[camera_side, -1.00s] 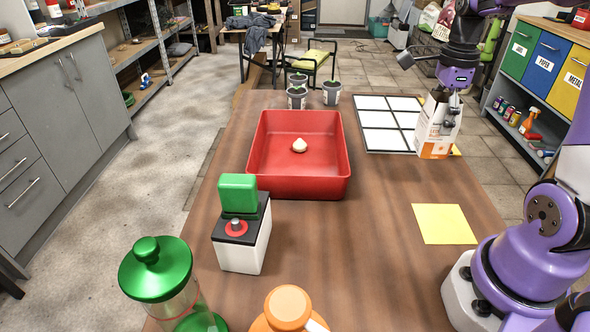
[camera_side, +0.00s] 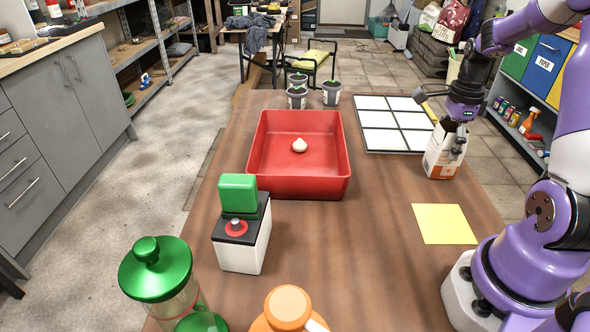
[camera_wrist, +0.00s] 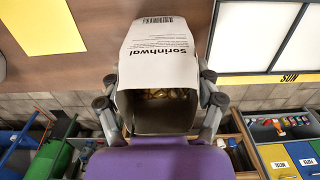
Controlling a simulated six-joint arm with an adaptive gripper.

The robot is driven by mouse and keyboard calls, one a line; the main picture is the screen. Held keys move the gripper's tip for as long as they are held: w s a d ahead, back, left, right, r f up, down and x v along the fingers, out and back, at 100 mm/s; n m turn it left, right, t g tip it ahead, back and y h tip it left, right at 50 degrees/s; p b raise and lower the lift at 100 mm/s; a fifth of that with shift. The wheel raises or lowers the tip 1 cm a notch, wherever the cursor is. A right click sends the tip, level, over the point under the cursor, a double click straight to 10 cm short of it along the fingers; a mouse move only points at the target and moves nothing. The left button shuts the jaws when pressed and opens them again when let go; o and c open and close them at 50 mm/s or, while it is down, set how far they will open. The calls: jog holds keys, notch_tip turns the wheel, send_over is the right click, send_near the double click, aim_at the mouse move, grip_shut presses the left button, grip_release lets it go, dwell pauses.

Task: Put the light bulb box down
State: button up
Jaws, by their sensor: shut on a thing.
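The light bulb box (camera_side: 440,160) is white with an orange lower part, and it is upright in the side view. My gripper (camera_side: 455,138) is shut on its upper part from above. I cannot tell whether the box's base touches the table or hangs just over it. In the wrist view the box (camera_wrist: 160,62) sits between my two fingers (camera_wrist: 160,104), with printed text on its near face. Its near end looks open, with something yellowish inside.
A yellow square (camera_side: 443,224) lies on the wooden table in front of the box; it also shows in the wrist view (camera_wrist: 40,22). A white panelled board (camera_side: 395,140) lies behind-left. A red tray (camera_side: 300,180) holds a pale bulb-shaped thing (camera_side: 299,145). Bare table lies between tray and yellow square.

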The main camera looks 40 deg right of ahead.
jog(key=o, duration=1.1)
jog(key=shift+c, duration=0.2)
jog(key=shift+r, duration=0.15)
notch_tip(320, 180, up, 11)
jog(key=a+n+t, duration=0.5)
jog(key=a+n, duration=1.9)
jog(key=n, duration=0.3)
jog(key=shift+s+r+t, duration=0.15)
jog(key=shift+s+t, duration=0.15)
jog(key=shift+s, duration=0.15)
